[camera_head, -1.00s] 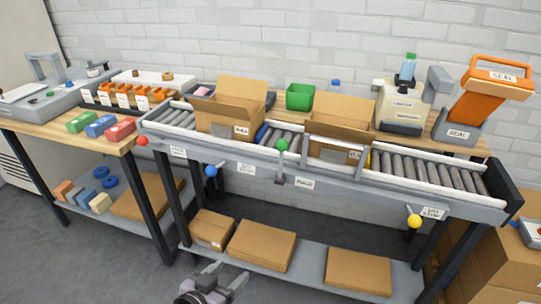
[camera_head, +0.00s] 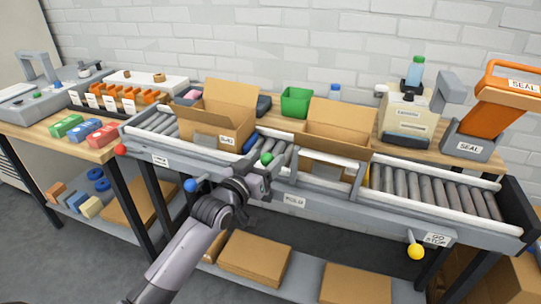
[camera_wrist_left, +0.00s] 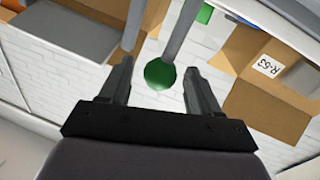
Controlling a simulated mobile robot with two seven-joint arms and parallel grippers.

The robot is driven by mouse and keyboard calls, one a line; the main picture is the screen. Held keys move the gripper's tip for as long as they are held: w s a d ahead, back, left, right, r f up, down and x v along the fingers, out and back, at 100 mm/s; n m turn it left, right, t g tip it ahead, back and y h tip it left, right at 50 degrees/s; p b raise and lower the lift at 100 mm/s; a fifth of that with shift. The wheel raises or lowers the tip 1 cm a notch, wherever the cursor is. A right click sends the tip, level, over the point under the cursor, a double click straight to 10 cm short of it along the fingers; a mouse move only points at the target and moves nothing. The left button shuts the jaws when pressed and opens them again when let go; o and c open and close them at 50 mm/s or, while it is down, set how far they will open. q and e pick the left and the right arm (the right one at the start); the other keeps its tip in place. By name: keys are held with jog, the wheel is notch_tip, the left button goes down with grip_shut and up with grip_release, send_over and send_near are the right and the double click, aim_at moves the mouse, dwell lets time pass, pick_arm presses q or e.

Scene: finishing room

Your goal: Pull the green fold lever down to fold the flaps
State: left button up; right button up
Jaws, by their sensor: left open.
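The green ball knob of the fold lever (camera_head: 266,158) stands at the front rail of the roller conveyor, between two open cardboard boxes. My left gripper (camera_head: 262,178) is just below and beside this knob, its jaws open. In the left wrist view the green knob (camera_wrist_left: 160,74) lies between the two fingertips (camera_wrist_left: 158,80), with a gap on each side. The lever's shaft is mostly hidden behind my gripper. The left box (camera_head: 233,97) and right box (camera_head: 341,112) stand on the conveyor with raised flaps. My right gripper is not in view.
A blue knob (camera_head: 190,185) is close by my left forearm. A red knob (camera_head: 121,149) is farther left and a yellow knob (camera_head: 416,252) is at the right. A metal frame (camera_head: 327,176) stands before the right box. The right rollers (camera_head: 440,193) are bare.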

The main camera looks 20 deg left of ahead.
pick_arm(q)
jog(key=shift+x, duration=1.4)
